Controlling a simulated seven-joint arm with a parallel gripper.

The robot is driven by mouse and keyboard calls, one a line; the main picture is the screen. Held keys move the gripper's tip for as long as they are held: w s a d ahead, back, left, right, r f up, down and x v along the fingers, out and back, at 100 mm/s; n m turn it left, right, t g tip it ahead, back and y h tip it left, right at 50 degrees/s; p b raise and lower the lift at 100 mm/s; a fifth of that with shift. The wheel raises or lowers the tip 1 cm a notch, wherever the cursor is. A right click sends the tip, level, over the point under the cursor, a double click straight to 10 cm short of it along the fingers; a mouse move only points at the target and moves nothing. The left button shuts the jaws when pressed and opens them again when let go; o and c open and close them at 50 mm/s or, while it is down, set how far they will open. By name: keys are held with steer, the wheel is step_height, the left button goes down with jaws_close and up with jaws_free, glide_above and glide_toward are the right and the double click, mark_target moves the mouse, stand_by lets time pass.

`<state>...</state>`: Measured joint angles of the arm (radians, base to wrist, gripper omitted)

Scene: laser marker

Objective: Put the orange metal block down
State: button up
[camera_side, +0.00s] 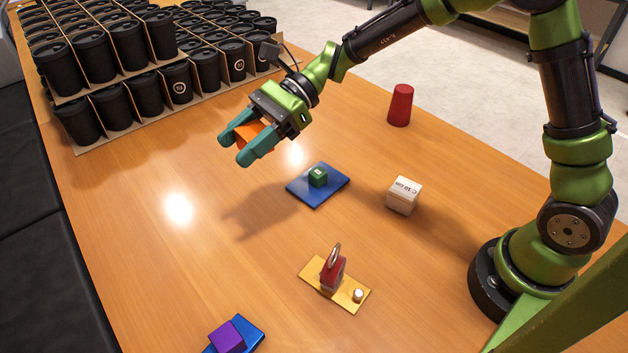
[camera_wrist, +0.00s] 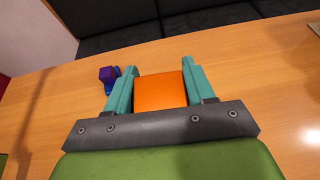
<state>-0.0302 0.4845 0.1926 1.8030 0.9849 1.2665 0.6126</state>
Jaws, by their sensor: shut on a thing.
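The orange metal block (camera_side: 251,134) is between the teal fingers of my gripper (camera_side: 245,144), which is shut on it. The gripper holds it in the air above the wooden table (camera_side: 190,265), left of and higher than the blue plate with the green block. In the wrist view the block (camera_wrist: 160,90) sits squarely between the two fingertips (camera_wrist: 157,88), with its broad orange face showing. The fingers cover part of the block in the side view.
A blue plate (camera_side: 301,198) bears a green block (camera_side: 318,177). A white box (camera_side: 403,196), red cup (camera_side: 400,105), gold plate (camera_side: 317,282) with a red clamp-like piece (camera_side: 332,272), and purple block (camera_side: 227,337) stand around. Black cups (camera_side: 75,70) fill the back left. The table's left middle is clear.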

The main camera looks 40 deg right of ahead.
steer(key=s+d+f+n+g+h, duration=0.1)
steer(key=s+d+f+n+g, duration=0.25)
steer(key=d, duration=0.25)
steer(key=s+d+f+n+g+h, duration=0.1)
steer(key=s+d+f+n+g, duration=0.1)
steer(key=d+f+n+g, duration=0.3)
step_height(320, 180, up, 10)
steer(key=n+t+h, duration=0.8)
steer(key=n+h, duration=1.7)
steer(key=n, duration=0.3)
glide_above(463, 153)
step_height(463, 153, down, 21)
steer(key=shift+r, duration=0.2)
steer(key=shift+f, duration=0.15)
steer(key=o, duration=1.2)
